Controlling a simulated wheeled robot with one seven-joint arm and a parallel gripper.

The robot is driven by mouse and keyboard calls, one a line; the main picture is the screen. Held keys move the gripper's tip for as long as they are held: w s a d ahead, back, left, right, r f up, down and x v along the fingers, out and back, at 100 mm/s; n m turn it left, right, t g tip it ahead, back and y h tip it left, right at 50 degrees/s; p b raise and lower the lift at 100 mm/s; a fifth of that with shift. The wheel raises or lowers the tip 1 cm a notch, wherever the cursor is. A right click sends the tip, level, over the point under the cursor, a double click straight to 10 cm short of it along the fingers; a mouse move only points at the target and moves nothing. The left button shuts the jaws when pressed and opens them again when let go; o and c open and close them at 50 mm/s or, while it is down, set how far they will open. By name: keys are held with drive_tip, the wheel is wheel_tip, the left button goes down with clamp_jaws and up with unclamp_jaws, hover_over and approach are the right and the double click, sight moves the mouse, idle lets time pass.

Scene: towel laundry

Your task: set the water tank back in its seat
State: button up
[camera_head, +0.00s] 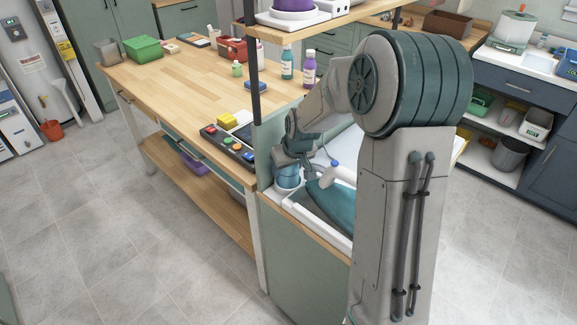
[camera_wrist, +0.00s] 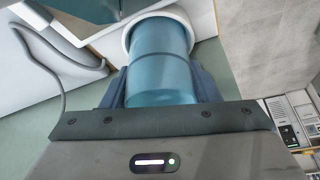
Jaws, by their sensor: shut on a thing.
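The water tank (camera_wrist: 160,62) is a see-through blue cylinder with a dark line around it. In the wrist view it lies between the two fingers of my gripper (camera_wrist: 160,86), which is shut on it. A white ring (camera_wrist: 184,17) circles its far end; I cannot tell whether this is the seat or part of the tank. In the head view the tank (camera_head: 287,179) is at the left corner of the white ironing unit (camera_head: 295,203), under my gripper (camera_head: 290,165). I cannot tell whether it touches the unit.
A teal iron (camera_head: 333,201) rests on the unit, right of the tank. A grey cord (camera_wrist: 58,75) curves at the left in the wrist view. A dark button panel (camera_head: 228,147) lies on the wooden table (camera_head: 165,85) to the left. Bottles (camera_head: 308,70) stand farther back.

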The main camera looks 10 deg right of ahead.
drive_tip(key=o, duration=1.1)
drive_tip(key=shift+c, duration=0.2)
drive_tip(key=b+v, duration=0.1)
drive_tip(key=v, duration=1.2)
drive_tip(key=s+a+f+m+g+h, duration=0.1)
drive_tip(key=s+m, duration=0.1)
drive_tip(key=s, duration=2.1)
drive_tip(key=shift+s+f+m, duration=0.35)
drive_tip(key=shift+m, duration=0.05)
